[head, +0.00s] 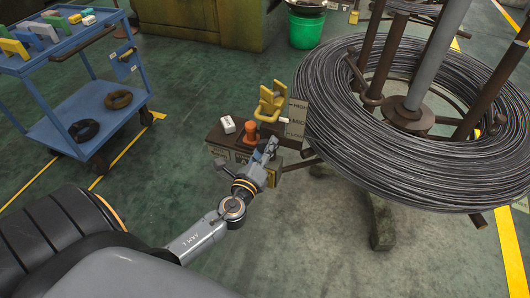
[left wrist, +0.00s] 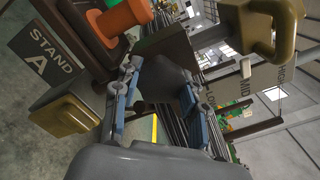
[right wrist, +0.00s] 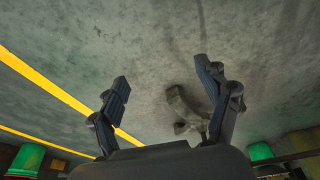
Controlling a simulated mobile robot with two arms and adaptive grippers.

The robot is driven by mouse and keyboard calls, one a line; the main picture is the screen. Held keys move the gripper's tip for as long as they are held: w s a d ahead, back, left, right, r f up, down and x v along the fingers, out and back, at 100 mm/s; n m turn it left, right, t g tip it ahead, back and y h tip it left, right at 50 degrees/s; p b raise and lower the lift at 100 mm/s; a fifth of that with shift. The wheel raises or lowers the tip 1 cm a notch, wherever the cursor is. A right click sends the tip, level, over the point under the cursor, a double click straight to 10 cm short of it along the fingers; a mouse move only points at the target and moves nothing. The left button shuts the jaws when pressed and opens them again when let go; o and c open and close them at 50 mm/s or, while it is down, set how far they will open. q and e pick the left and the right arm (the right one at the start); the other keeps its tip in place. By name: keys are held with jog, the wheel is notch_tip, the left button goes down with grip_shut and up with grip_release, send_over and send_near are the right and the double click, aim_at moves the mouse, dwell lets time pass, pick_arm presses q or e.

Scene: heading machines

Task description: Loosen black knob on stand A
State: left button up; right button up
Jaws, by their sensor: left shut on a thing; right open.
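Stand A shows in the left wrist view by its dark plate (left wrist: 42,52) lettered "STAND A". In the head view its brown body (head: 222,136) stands beside the wire coil, with an orange knob (head: 250,128) and a yellow bracket (head: 270,101) on top. My left gripper (head: 268,148) is at the stand's near side. In the left wrist view its blue-padded fingers (left wrist: 160,88) are on either side of a dark, blocky shape (left wrist: 160,72), apparently the black knob; its outline is partly hidden. My right gripper (right wrist: 170,88) is open and empty above the floor.
A large wire coil (head: 345,150) on a post rack fills the right. A blue cart (head: 75,110) stands at the upper left, a green bucket (head: 305,30) at the back. A marked grey plate (head: 295,118) is beside the bracket.

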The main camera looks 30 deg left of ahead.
pick_arm(q)
jog(key=n+b, duration=0.2)
jog(key=n, duration=0.4)
jog(key=shift+n+b, duration=0.3)
jog(key=shift+b, duration=0.05)
jog(key=n, duration=0.2)
jog(key=shift+n, duration=0.3)
pick_arm(e)
jog(key=w+r+v, duration=0.1)
jog(key=w+v, duration=0.2)
jog(key=v, duration=0.9)
pick_arm(q)
jog(key=shift+n, duration=1)
jog(key=shift+r+n, duration=0.1)
jog(key=shift+n, duration=1)
jog(key=shift+n+p, duration=0.65)
jog(key=shift+n, duration=0.65)
pick_arm(e)
jog(key=shift+s+x, duration=0.2)
jog(key=shift+x, duration=0.75)
jog(key=shift+s+x, duration=0.2)
jog(key=shift+x, duration=0.75)
jog(key=shift+s+x, duration=0.2)
jog(key=shift+x, duration=0.75)
jog(key=shift+f, duration=0.2)
pick_arm(q)
jog(key=o, duration=1.2)
